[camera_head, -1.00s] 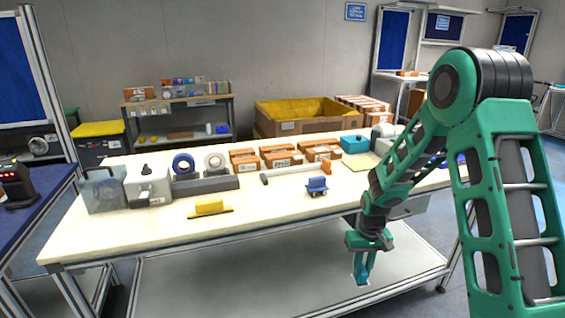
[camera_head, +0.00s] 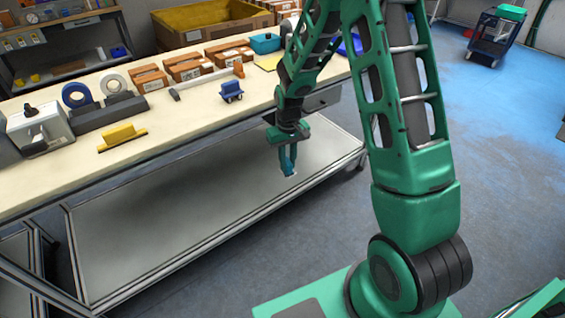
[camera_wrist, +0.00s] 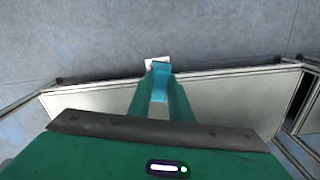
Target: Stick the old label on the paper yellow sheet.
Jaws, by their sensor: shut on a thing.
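My gripper (camera_head: 288,171) hangs in front of the table's front edge, over the grey lower shelf. In the wrist view its teal fingers (camera_wrist: 160,85) are closed together at the tips on a small white label (camera_wrist: 152,63). Most of the label is hidden behind the fingertips, and only a small white bit shows in the head view (camera_head: 291,175). The yellow sheet (camera_head: 267,63) lies flat on the tabletop near the back, partly hidden by my arm. My gripper is apart from it, nearer the camera and lower in the picture.
The worktable (camera_head: 185,112) holds brown boxes (camera_head: 185,68), a hammer-like tool (camera_head: 205,82), a blue stamp-like item (camera_head: 231,91), a yellow-handled block (camera_head: 122,134), tape rolls (camera_head: 115,84) and a teal box (camera_head: 265,42).

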